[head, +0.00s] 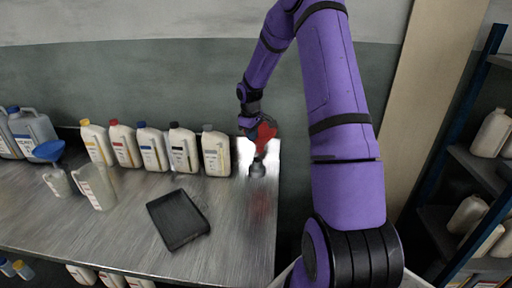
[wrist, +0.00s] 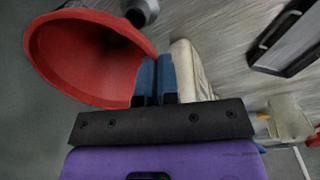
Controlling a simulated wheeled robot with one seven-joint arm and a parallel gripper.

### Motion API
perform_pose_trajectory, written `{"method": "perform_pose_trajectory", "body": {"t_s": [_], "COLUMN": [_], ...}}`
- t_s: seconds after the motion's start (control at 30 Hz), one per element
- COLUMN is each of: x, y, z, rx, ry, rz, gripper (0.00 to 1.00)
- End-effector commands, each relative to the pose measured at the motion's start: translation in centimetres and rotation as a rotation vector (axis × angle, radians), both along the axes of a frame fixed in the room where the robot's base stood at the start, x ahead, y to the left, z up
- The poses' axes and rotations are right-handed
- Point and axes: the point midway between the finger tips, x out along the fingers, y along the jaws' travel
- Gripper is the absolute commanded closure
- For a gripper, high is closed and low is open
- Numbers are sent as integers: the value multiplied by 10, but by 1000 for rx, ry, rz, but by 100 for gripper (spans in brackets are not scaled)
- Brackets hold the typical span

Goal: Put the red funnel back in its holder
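The red funnel (head: 265,135) is at my gripper (head: 252,126), above the right end of the metal table. In the wrist view the funnel (wrist: 80,60) shows its wide mouth, left of the blue fingertips of my gripper (wrist: 156,80). The fingertips are close together, with the funnel's rim at them. The holder (head: 257,169), a small grey piece, stands on the table right below the funnel's narrow end. Part of the holder (wrist: 141,10) shows past the funnel's rim in the wrist view. I cannot tell whether the spout tip touches it.
A row of bottles, with the grey-capped bottle (head: 216,153) nearest, stands left of the holder. A black tray (head: 178,219) lies at the table's front. The wall is close behind.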

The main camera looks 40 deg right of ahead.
Motion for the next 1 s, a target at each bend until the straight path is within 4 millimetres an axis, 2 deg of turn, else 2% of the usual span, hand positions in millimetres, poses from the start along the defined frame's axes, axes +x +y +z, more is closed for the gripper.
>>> {"method": "perform_pose_trajectory", "body": {"t_s": [0.17, 0.7, 1.0], "x": [3, 3, 3], "y": [0, 0, 0], "z": [3, -32, -35], "rx": [1, 1, 1], "ry": [0, 0, -1], "rz": [6, 5, 5], "gripper": [100, 100, 100]}}
